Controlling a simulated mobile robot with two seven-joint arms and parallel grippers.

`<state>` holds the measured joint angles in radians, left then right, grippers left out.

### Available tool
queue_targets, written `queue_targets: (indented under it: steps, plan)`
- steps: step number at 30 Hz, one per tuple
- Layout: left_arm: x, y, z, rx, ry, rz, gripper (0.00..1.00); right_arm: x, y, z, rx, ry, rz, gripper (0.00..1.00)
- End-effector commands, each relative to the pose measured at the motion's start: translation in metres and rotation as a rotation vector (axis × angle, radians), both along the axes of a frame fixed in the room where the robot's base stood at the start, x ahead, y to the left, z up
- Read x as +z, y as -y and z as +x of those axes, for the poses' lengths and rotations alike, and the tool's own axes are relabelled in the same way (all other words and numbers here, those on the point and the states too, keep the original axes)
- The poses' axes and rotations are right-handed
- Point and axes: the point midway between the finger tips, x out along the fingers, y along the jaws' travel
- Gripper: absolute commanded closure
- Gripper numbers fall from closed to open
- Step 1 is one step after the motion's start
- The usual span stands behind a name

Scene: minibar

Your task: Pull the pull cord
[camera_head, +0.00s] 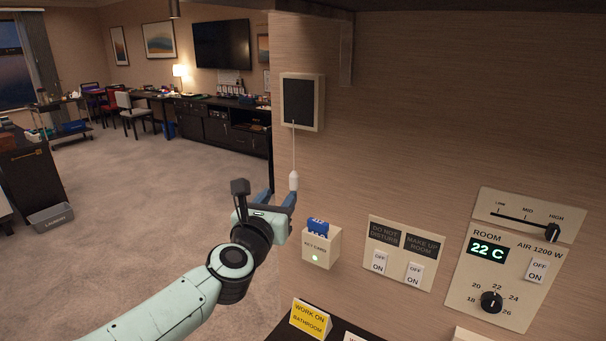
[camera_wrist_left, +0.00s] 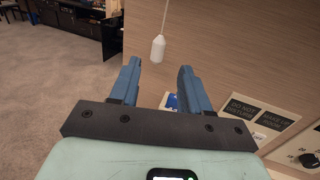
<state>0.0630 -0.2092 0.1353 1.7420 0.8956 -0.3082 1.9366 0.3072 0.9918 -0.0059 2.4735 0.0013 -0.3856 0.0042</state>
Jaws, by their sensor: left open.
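The pull cord (camera_head: 294,150) is a thin white cord hanging from a dark panel in a light frame (camera_head: 301,101) on the wall. A white knob (camera_head: 294,181) is at its lower end. My left gripper (camera_head: 278,200) is open, with its blue fingers just below the knob in the head view. In the left wrist view the knob (camera_wrist_left: 157,48) shows beyond the fingertips and between their lines, with the cord rising above it. The left gripper (camera_wrist_left: 157,68) holds nothing. Whether a finger touches the knob cannot be told. My right gripper is not in view.
A key card holder (camera_head: 321,247) with a blue card is on the wall just right of and below the gripper. A switch plate (camera_head: 402,252) and room control panel (camera_head: 513,259) are farther right. A yellow sign (camera_head: 310,319) stands below. Open carpet lies left.

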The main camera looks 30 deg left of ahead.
Motion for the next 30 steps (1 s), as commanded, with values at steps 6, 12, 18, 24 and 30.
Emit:
queue_targets:
  steps: [6, 12, 18, 24, 30]
  plan:
    - [0.0, -0.01, 0.045, 0.0, -0.005, 0.002, 0.53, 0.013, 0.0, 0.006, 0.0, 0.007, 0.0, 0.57]
    - [0.001, -0.02, 0.085, 0.001, -0.004, 0.004, 0.53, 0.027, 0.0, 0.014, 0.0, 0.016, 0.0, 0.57]
    - [0.001, -0.026, 0.11, 0.0, -0.003, 0.005, 0.53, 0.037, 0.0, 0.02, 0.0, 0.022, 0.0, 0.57]
    - [-0.001, -0.028, 0.118, 0.0, -0.004, 0.004, 0.53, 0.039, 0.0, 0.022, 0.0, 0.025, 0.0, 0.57]
    - [-0.002, -0.028, 0.118, 0.0, -0.004, 0.005, 0.53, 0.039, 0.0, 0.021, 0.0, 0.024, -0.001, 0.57]
